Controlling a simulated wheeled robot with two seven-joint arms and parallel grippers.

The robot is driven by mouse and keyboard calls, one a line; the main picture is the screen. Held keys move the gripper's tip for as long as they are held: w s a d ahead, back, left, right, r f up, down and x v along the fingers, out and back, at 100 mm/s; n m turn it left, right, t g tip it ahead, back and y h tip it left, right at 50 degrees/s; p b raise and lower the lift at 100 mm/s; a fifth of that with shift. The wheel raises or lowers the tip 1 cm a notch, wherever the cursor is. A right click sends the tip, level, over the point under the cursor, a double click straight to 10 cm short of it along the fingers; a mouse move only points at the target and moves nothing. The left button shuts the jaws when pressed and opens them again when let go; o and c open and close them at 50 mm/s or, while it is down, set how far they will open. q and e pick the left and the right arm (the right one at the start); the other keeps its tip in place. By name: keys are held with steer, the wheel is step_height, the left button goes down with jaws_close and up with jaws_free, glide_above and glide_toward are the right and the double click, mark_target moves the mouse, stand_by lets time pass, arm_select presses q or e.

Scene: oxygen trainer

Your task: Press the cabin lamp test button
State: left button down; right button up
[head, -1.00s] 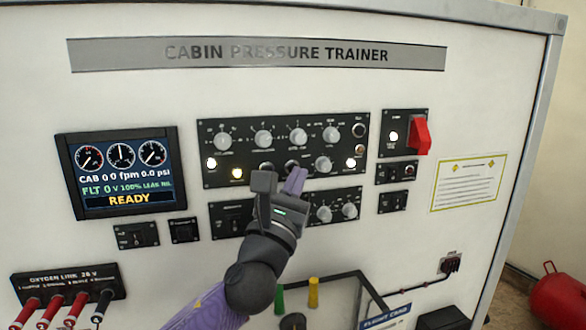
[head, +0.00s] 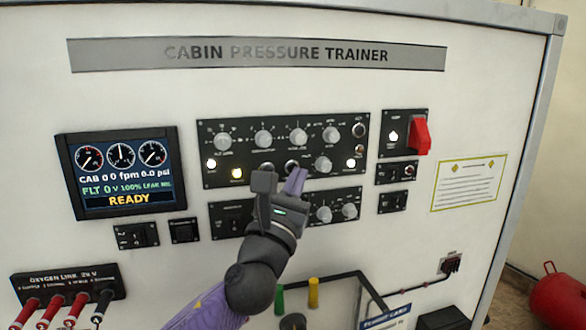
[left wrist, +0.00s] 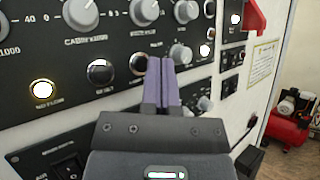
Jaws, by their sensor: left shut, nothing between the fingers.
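The black control panel (head: 250,140) on the white trainer carries knobs, lit lamps and dark round buttons. Its labels are too small or blurred to show which button is the lamp test. My left gripper (head: 296,179) is shut and empty, with its purple fingers in front of the panel's lower row. In the left wrist view the fingertips (left wrist: 160,62) are beside a dark round button (left wrist: 138,64) and overlap the panel. I cannot tell whether they touch it. Another dark button (left wrist: 101,71) is left of them. My right gripper is not in view.
A display (head: 122,172) reading READY is at the left. A red switch guard (head: 421,138) is right of the panel. Below are smaller switch panels, a lower knob panel (head: 338,208) and a tray with green and yellow pegs (head: 313,292). Red and black plugs are at lower left.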

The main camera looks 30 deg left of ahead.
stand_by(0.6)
arm_select(q)
steer(key=shift+w+a, duration=0.25)
steer(key=shift+a, duration=0.1)
steer(key=shift+w+a, duration=0.25)
steer(key=shift+a, duration=0.05)
stand_by(1.0)
steer(key=shift+d, duration=0.1)
steer(key=shift+s+d+p, duration=0.35)
steer(key=shift+s+d, duration=0.15)
steer(key=s+d+p, duration=0.1)
steer(key=s+d, duration=0.2)
steer(key=shift+s+d+p, duration=0.1)
steer(key=shift+d+p, duration=0.25)
steer(key=shift+d, duration=0.05)
